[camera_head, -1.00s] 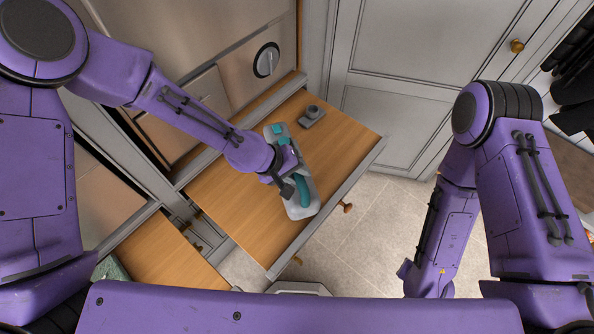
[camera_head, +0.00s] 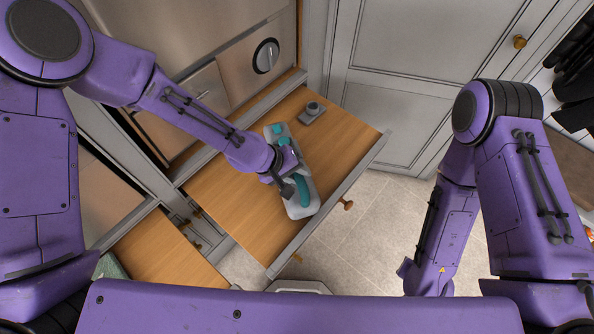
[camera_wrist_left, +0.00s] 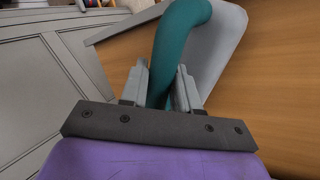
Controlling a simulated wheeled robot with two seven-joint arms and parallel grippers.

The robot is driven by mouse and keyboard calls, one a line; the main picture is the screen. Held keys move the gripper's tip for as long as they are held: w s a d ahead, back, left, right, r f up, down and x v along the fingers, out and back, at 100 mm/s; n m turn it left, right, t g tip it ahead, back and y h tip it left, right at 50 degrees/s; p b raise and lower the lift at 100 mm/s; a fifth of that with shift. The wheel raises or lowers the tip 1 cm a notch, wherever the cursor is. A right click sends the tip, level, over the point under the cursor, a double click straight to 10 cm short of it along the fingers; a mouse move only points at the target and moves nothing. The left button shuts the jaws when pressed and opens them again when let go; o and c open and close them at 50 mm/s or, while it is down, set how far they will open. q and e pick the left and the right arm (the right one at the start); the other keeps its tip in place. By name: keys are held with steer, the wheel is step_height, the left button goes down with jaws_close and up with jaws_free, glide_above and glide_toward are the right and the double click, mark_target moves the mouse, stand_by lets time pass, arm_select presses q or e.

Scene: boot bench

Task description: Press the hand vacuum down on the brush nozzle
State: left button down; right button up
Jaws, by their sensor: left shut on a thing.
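The hand vacuum (camera_head: 310,190) is a long light grey body with a teal handle and a teal patch at its far end. It lies lengthwise over the open wooden drawer; I cannot tell whether it touches the drawer floor. My left gripper (camera_head: 286,186) is shut on its teal handle, which also shows between the two fingers in the left wrist view (camera_wrist_left: 162,75). The brush nozzle (camera_head: 312,113) is a small grey piece with a dark round top, standing on the drawer floor just beyond the vacuum's far end, apart from it. My right gripper is out of view.
The drawer (camera_head: 235,200) is pulled out, with a grey front edge and bare wood left of the vacuum. A steel appliance with a dial (camera_head: 266,56) stands behind it. Grey cabinet doors (camera_head: 400,110) stand to the right. A second wooden surface (camera_head: 165,255) is lower left.

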arm_select(q)
steer(key=c, duration=0.8)
jaws_free()
steer(key=shift+o, duration=0.2)
steer(key=shift+s, duration=0.1)
steer(key=v, duration=1)
steer(key=shift+r+b, duration=0.3)
steer(key=shift+b, duration=0.1)
steer(key=shift+f, duration=0.1)
